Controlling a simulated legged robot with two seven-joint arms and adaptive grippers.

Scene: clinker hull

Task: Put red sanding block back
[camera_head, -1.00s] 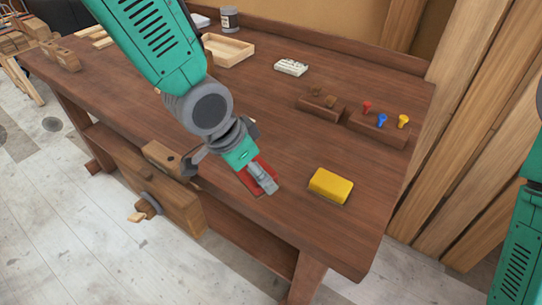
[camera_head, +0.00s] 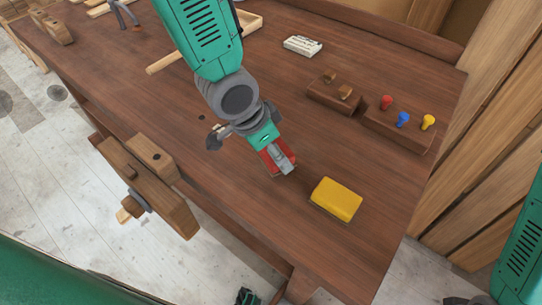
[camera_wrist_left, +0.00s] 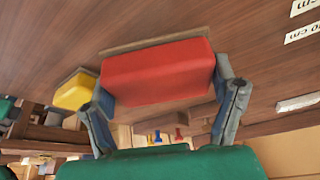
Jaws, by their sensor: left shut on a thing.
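The red sanding block (camera_head: 268,160) is in the fingers of my left gripper (camera_head: 281,164), over the front part of the workbench (camera_head: 215,150). In the left wrist view the red block (camera_wrist_left: 158,72) fills the space between the two fingers of the gripper (camera_wrist_left: 162,100), one finger at each end. A tan edge shows along the block's far side. Whether the block touches the bench top is hard to tell.
A yellow block (camera_head: 336,199) lies to the right, near the bench's front edge. A wooden vise (camera_head: 150,182) is at the front left.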

